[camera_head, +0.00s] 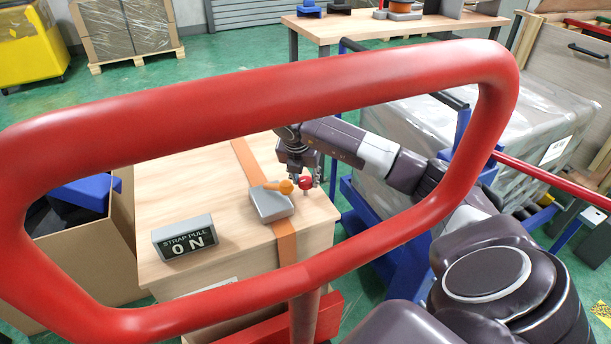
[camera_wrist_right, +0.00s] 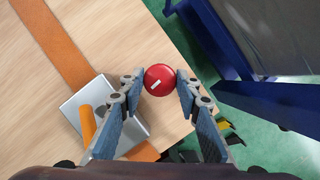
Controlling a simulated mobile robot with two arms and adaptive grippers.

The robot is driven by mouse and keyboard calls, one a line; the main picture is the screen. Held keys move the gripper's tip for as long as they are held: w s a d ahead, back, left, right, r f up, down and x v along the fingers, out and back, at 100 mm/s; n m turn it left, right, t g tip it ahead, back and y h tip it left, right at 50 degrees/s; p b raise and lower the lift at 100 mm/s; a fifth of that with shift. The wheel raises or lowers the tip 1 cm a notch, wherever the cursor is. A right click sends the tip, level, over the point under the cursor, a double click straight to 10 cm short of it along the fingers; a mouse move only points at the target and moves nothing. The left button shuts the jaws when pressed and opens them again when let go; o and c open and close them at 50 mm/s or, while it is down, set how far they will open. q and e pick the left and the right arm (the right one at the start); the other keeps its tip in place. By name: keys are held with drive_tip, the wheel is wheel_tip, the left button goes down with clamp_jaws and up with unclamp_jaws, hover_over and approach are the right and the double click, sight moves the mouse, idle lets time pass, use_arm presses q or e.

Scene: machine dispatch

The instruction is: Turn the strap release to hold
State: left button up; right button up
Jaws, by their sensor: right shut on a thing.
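The strap release is a red round knob (camera_head: 308,183) with a white mark, on the right part of a wooden crate top, beside a grey box. In the right wrist view the red knob (camera_wrist_right: 160,80) sits between the fingertips, its white mark slanting up to the right. My right gripper (camera_head: 304,181) points down at the knob and is shut on it; its fingers also show in the right wrist view (camera_wrist_right: 159,84). A sign reading "STRAP PULL ON" (camera_head: 185,240) stands on the crate's front left. My left gripper is not in view.
A grey box (camera_head: 272,204) with an orange lever (camera_head: 277,187) sits on an orange strap (camera_head: 286,250) left of the knob. A thick red bar frame (camera_head: 270,95) crosses the near view. A wrapped pallet load (camera_head: 420,125) stands right of the crate.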

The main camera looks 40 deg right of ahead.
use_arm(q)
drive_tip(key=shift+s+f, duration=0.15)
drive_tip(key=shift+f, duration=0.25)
use_arm(e)
drive_tip(key=shift+m+g, duration=0.3)
drive_tip(key=shift+m, duration=0.3)
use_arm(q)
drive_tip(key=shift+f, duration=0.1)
use_arm(e)
drive_tip(key=o, duration=1.1)
drive_tip(key=v, duration=1.2)
drive_tip(key=shift+a+f, duration=0.1)
drive_tip(key=shift+a, duration=0.05)
